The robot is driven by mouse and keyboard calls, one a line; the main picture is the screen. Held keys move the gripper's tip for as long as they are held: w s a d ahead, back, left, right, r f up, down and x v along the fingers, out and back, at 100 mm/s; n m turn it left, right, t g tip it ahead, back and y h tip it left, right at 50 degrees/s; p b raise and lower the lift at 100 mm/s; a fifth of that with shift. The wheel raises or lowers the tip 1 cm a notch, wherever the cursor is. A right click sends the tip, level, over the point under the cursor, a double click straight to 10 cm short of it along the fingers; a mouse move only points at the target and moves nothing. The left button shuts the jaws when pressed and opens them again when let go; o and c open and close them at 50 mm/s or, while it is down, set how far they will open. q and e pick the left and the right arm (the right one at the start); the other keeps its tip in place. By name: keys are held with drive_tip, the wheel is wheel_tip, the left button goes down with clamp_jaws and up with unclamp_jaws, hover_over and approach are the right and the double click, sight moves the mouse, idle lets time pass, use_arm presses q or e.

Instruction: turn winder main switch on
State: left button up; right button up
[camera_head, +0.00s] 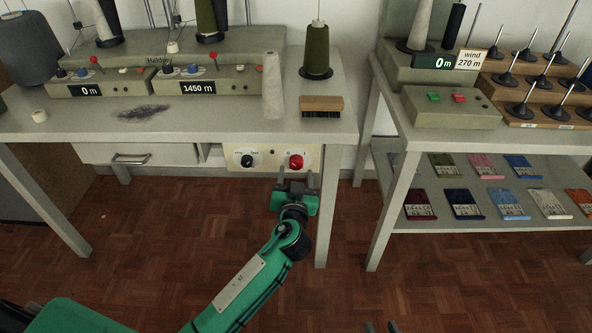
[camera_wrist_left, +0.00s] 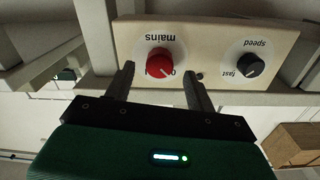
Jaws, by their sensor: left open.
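The winder main switch is a red round knob (camera_head: 296,162) on a pale panel (camera_head: 272,160) under the left table's front edge. In the left wrist view, which is upside down, the red knob (camera_wrist_left: 159,62) sits under the word "mains". Its exact setting is too small to read. My left gripper (camera_head: 296,178) is open just in front of and below the knob. In the wrist view its fingertips (camera_wrist_left: 160,78) are spread on either side of the knob's lower part, with no clear contact. My right gripper (camera_head: 381,327) shows only two separated fingertips at the bottom edge.
A black speed knob (camera_head: 248,161) sits left of the red one on the same panel; it also shows in the wrist view (camera_wrist_left: 250,66). A drawer (camera_head: 140,154) is further left. A table leg (camera_head: 323,215) stands close right of my left gripper. A brush (camera_head: 321,106) lies above on the tabletop.

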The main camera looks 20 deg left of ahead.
sight(296, 163)
use_arm(q)
drive_tip(key=shift+x, duration=1.25)
drive_tip(key=shift+c, duration=0.3)
drive_tip(key=c, duration=0.9)
drive_tip(key=shift+c, duration=0.2)
